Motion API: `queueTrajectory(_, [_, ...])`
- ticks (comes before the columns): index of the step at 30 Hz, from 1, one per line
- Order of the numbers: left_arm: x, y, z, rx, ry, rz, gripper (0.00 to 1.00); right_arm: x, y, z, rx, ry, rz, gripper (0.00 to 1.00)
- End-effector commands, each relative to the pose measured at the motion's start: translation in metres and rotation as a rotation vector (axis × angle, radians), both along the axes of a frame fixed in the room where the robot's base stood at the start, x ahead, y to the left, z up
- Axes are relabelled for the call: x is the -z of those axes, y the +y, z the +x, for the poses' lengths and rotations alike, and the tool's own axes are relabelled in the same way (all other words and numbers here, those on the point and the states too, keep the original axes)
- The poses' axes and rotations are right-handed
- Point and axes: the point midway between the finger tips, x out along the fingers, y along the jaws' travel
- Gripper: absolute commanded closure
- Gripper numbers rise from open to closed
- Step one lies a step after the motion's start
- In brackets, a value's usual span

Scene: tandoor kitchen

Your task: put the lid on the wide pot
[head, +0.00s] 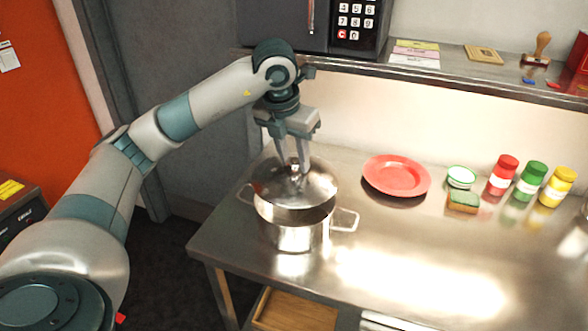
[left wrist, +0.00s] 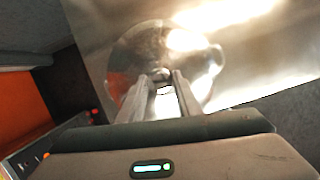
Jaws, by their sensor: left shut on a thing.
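The wide pot (head: 296,238) is shiny steel with two side handles and stands at the left end of the steel table. The domed metal lid (head: 312,188) is over the pot's mouth. It looks slightly tilted, and I cannot tell whether it rests on the rim or hangs just above it. My left gripper (head: 296,170) points down and is shut on the lid's knob. The lid also shows in the left wrist view (left wrist: 146,48), with the knob between the fingertips (left wrist: 163,78). The pot's inside is hidden by the lid. My right gripper is not in view.
A red plate (head: 397,175) lies right of the pot. Beyond it are a small green-rimmed bowl (head: 461,176), a sponge (head: 464,201) and red, green and yellow bottles (head: 530,182). A shelf (head: 460,75) runs along the back. The table's front right is clear.

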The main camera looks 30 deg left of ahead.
Motion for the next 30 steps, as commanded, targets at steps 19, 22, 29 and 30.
queueTrajectory(19, [0.036, 0.000, 0.000, 0.000, -0.001, 0.001, 1.00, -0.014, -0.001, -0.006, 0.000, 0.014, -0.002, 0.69])
queueTrajectory(22, [0.039, 0.000, 0.000, 0.000, -0.001, 0.000, 1.00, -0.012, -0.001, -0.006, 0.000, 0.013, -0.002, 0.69])
queueTrajectory(29, [0.044, 0.000, 0.000, 0.000, -0.001, 0.000, 1.00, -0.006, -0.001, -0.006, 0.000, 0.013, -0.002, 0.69])
queueTrajectory(30, [0.045, 0.000, 0.000, 0.000, -0.001, 0.000, 1.00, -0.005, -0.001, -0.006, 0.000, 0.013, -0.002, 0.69])
